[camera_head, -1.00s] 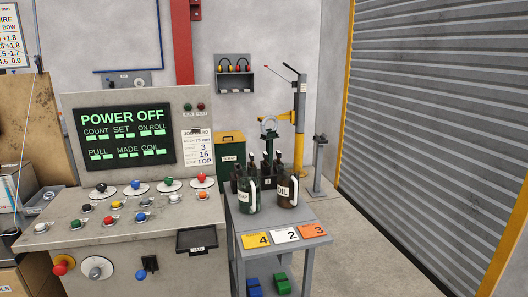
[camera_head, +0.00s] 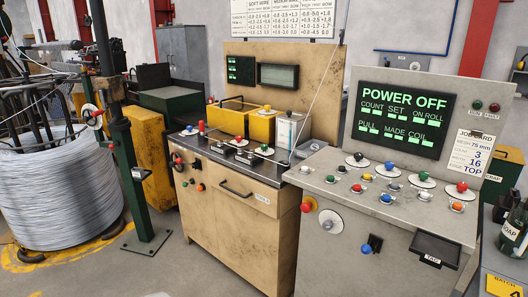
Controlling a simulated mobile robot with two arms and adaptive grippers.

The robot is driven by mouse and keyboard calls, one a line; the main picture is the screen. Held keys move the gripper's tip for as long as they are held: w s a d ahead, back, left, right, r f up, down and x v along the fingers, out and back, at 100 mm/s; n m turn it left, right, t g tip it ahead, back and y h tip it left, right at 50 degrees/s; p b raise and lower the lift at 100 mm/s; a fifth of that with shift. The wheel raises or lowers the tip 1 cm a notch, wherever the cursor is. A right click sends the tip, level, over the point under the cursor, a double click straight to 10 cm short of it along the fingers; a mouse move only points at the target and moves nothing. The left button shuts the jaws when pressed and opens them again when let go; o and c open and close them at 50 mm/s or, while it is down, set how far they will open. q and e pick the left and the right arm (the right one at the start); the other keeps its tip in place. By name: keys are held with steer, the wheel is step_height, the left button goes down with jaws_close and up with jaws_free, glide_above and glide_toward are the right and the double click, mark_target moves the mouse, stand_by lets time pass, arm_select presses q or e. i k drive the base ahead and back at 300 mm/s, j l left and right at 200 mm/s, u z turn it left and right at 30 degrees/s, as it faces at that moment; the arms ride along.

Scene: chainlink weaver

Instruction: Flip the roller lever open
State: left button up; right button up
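I cannot tell for sure which part is the roller lever. A tan machine cabinet (camera_head: 238,230) stands in the middle with knobs and levers on its top, among them a red-topped one (camera_head: 201,127). A grey control console (camera_head: 385,225) with a "POWER OFF" screen (camera_head: 403,117) stands to its right, with several coloured knobs on its sloped panel. A dark post (camera_head: 112,120) with a red-handled fitting (camera_head: 93,119) stands at the left. Neither of my grippers is in view.
A large coil of wire (camera_head: 62,195) stands at the far left inside a yellow floor ring. Yellow boxes (camera_head: 229,121) sit on the cabinet's top. A cart with bottles (camera_head: 510,225) is at the right edge. Some floor is free before the cabinet.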

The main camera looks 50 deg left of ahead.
mark_target(179, 161)
steer(key=j+u, duration=0.1)
steer(key=u, duration=2.9)
steer(key=i+l+u, duration=0.25)
steer(key=l, duration=0.2)
steer(key=i+l+u, duration=0.2)
steer(key=l, duration=0.25)
steer(key=l+u, duration=0.25)
steer(key=l, duration=0.25)
steer(key=i+l+u, duration=0.1)
steer(key=l+u, duration=0.15)
steer(key=l, duration=0.25)
steer(key=i+l, duration=0.1)
steer(key=l, duration=0.9)
steer(key=i, duration=0.05)
